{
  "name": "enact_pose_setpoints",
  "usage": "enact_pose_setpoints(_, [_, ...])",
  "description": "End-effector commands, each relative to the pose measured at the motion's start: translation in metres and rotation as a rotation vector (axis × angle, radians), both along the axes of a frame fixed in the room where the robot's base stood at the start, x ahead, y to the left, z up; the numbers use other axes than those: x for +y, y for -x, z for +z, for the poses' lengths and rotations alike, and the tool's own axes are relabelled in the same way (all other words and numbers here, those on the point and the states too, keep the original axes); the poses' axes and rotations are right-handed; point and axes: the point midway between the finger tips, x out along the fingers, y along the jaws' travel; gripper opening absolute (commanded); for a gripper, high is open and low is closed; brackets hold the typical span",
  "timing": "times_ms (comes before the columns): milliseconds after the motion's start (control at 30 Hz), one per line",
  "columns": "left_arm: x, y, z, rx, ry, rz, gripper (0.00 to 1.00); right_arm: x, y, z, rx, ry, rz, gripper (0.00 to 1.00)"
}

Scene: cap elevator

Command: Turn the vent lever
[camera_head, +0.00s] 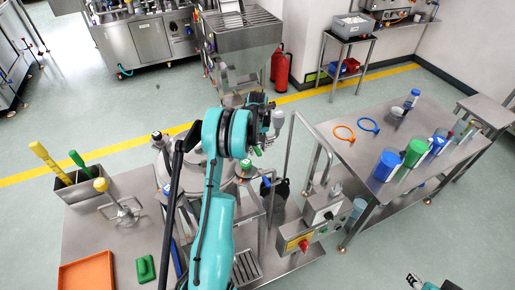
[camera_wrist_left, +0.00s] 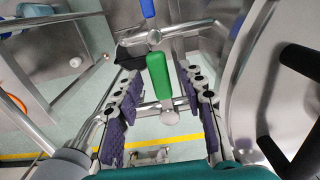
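A lever with a green grip (camera_wrist_left: 158,76) and a metal end shows in the left wrist view, on the pipework between the fingers. A blue grip (camera_wrist_left: 147,8) shows beyond it at the top edge. No label shows which is the vent lever. My left gripper (camera_wrist_left: 162,92) is open, with its purple-padded fingers on either side of the green grip and a gap visible on both sides. In the head view my left gripper (camera_head: 262,112) is above the metal vessel, partly hidden by its own arm. What seems to be my right gripper (camera_head: 420,283) shows only partly at the bottom right.
A control box (camera_head: 298,243) with a red knob stands right of the vessel. A metal table (camera_head: 345,160) at the right holds orange and blue rings and capped containers. The left bench (camera_head: 105,230) holds brushes, an orange tray (camera_head: 87,274) and a green block (camera_head: 145,269). Pipes surround the lever.

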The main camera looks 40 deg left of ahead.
Motion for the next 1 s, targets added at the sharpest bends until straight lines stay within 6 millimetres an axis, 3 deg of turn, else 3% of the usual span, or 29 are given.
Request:
enact_pose_setpoints(167, [0.000,0.000,0.000,0.000,0.000,0.000,0.37,0.000,0.000,0.000,0.000,0.000,0.000,0.40])
enact_pose_setpoints(300, [0.000,0.000,0.000,0.000,0.000,0.000,0.00,0.000,0.000,0.000,0.000,0.000,0.000,0.40])
enact_pose_setpoints(667, [-0.001,-0.001,0.000,0.000,0.000,0.018,0.00,0.000,0.000,-0.001,0.000,0.000,0.000,0.40])
enact_pose_setpoints(1000, [-0.005,-0.013,-0.001,0.000,0.000,0.199,0.00,0.000,0.000,-0.013,0.000,0.000,0.000,0.40])
